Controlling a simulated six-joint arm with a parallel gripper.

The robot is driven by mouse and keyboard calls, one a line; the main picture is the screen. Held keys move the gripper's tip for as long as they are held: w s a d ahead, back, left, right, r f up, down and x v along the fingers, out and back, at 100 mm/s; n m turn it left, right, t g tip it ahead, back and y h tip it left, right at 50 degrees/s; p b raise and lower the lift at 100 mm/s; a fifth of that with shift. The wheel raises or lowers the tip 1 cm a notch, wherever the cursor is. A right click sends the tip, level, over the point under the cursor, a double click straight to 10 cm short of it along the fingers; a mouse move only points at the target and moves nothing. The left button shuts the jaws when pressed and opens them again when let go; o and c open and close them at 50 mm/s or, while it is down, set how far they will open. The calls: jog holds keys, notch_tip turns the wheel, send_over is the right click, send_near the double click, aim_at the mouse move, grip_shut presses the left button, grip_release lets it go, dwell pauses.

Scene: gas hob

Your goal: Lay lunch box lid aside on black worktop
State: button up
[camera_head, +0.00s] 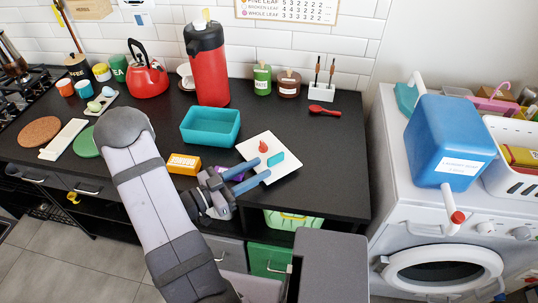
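A teal open-topped lunch box (210,126) stands on the black worktop (330,150), with no lid on it. A white square panel (285,142) lies flat to its right; I cannot tell whether this is the lid. A red item (263,147) and a small teal piece (277,158) are on the panel. My gripper (265,168) has its two blue fingers apart, over the panel's near left part. The tips are just short of the teal piece, with nothing visibly held between them.
An orange box (184,164) and a partly hidden purple item (238,175) lie near my gripper. A tall red flask (207,64) stands behind the lunch box. A red spoon (325,111) lies at the back right. The worktop right of the panel is clear.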

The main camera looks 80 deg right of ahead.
aim_at(268, 163)
jog(key=shift+p+x, duration=0.7)
jog(key=shift+x, duration=1.9)
jog(key=shift+w, duration=0.1)
grip_shut()
